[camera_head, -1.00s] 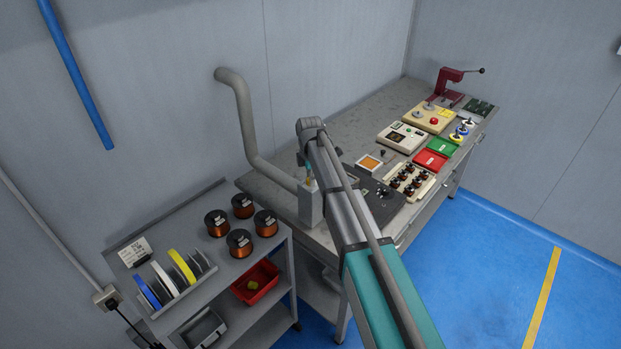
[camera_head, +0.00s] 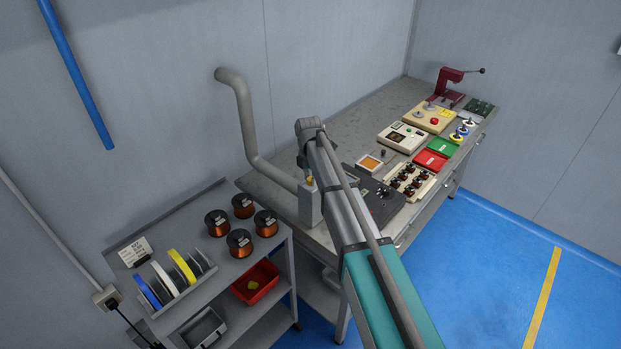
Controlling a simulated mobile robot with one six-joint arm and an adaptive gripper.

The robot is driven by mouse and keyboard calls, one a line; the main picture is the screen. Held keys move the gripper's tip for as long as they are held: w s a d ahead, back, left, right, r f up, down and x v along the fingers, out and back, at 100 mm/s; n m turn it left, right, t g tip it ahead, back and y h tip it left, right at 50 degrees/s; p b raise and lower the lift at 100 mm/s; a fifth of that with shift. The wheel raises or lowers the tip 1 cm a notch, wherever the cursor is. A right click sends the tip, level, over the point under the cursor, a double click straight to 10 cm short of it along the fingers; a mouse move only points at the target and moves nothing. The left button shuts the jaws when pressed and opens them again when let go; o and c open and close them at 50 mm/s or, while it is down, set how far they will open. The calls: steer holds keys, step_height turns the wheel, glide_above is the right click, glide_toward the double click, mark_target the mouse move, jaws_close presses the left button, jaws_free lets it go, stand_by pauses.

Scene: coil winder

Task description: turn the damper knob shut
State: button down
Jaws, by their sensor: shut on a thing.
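The knob's angle is too small to read.
The workbench (camera_head: 345,128) carries a dark panel, a tray of small coils (camera_head: 410,181), red and green trays and a red press (camera_head: 447,84) to the right. A shelf cart (camera_head: 205,262) with copper spools stands at the left. Blue floor at right is clear.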

steer(key=shift+c, duration=1.7)
jaws_free()
steer(key=shift+m, duration=0.4)
